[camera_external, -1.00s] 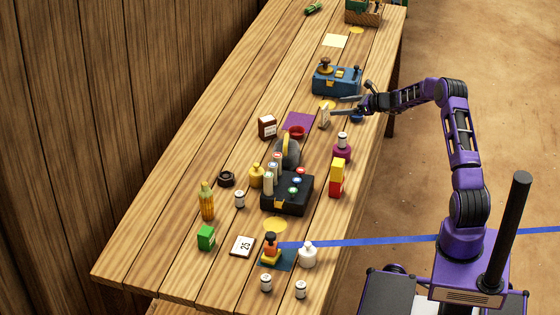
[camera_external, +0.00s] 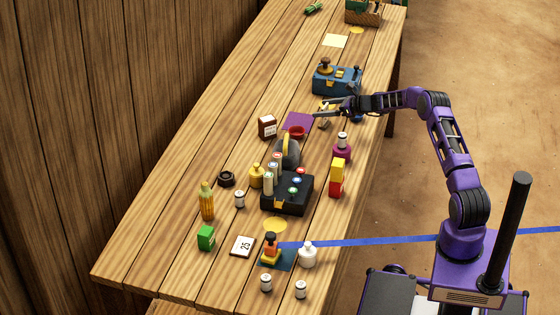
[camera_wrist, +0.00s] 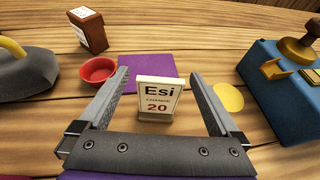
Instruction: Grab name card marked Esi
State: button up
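The name card marked Esi (camera_wrist: 158,96) stands upright on the wooden table in the wrist view, white with "Esi" and a red "20". My gripper (camera_wrist: 160,85) is open, with one finger on each side of the card and a visible gap to both. In the external view my gripper (camera_external: 330,110) is over the table in front of the blue box, and the card (camera_external: 323,123) is mostly hidden beneath it.
A red bowl (camera_wrist: 98,70) and a purple mat (camera_wrist: 145,66) lie behind the card, with a brown box (camera_wrist: 88,30) farther back. The blue box (camera_wrist: 275,80) stands to the right, near a yellow disc (camera_wrist: 229,97). A grey weight with a yellow handle (camera_wrist: 35,75) is at left.

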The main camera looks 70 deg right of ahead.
grip_shut()
dwell(0.4)
